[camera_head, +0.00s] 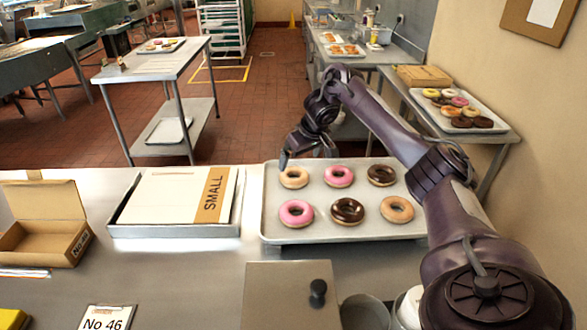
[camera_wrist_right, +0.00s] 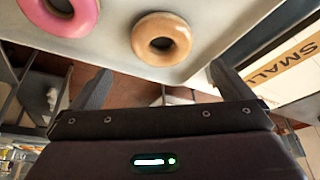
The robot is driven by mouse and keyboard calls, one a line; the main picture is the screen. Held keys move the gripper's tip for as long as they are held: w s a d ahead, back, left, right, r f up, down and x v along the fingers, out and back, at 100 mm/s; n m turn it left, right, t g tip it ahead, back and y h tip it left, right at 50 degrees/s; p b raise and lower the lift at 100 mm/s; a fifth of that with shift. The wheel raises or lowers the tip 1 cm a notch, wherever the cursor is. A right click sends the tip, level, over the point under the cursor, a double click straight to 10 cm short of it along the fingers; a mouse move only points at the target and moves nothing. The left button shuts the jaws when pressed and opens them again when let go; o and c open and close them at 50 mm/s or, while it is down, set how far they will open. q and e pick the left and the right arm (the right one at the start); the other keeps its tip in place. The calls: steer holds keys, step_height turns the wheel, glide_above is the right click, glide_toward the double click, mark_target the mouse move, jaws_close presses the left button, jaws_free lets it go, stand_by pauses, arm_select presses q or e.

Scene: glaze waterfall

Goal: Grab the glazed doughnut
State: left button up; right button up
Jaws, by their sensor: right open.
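A tan glazed doughnut (camera_head: 294,184) lies at the back left of the metal tray (camera_head: 345,237) in the head view. Another tan one (camera_head: 396,217) lies at the front right. My right gripper (camera_head: 307,153) is open and empty, above the tray's back edge near the back-left doughnut. In the right wrist view, the tan doughnut (camera_wrist_right: 184,38) sits beyond the gap between the open fingers (camera_wrist_right: 160,85), apart from both. My left gripper is not in view.
Pink doughnuts (camera_head: 339,183) (camera_head: 296,221) and chocolate ones (camera_head: 347,219) (camera_head: 382,182) share the tray. A flat box marked SMALL (camera_head: 170,196) lies left of it. An open carton (camera_head: 48,215) stands at the far left. A lidded container (camera_head: 290,290) sits in front.

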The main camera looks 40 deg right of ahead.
mark_target(296, 174)
steer(key=shift+b+x, duration=0.35)
steer(key=shift+x, duration=0.65)
steer(key=shift+a+f, duration=0.1)
steer(key=shift+f, duration=0.55)
steer(key=x, duration=0.1)
steer(key=p+x, duration=0.1)
steer(key=x, duration=0.1)
steer(key=shift+s+a+f, duration=0.1)
steer(key=shift+s+f, duration=0.1)
steer(key=shift+f, duration=0.25)
steer(key=shift+w+f, duration=0.1)
steer(key=shift+f, duration=0.25)
steer(key=c, duration=0.9)
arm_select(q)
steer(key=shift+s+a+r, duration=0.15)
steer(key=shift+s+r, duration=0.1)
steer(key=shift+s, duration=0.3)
